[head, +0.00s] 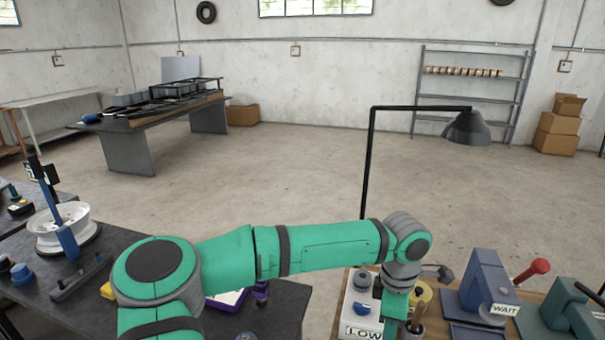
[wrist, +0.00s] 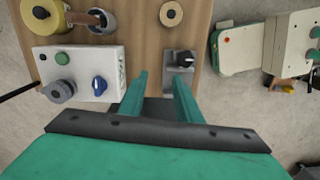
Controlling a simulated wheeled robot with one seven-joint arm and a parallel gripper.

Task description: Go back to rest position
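My gripper (wrist: 160,80) points down over a wooden board (wrist: 150,30) in the wrist view. Its two green fingers are apart, with only the board and a dark surface showing between them. A small grey device with a dark knob (wrist: 180,58) lies just beyond the right fingertip; I cannot tell if they touch. A white control box (wrist: 75,72) with a blue knob and a green button is left of the fingers. In the head view my green arm reaches right across the front, and my gripper (head: 396,328) hangs beside the box labelled LOW (head: 362,318).
A black lamp (head: 466,128) on a tall post stands behind the board. A blue device marked WAIT (head: 487,290) and a green device (head: 560,312) are to the right. A dark table with a white wheel rim (head: 62,222) is at left. Open floor lies beyond.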

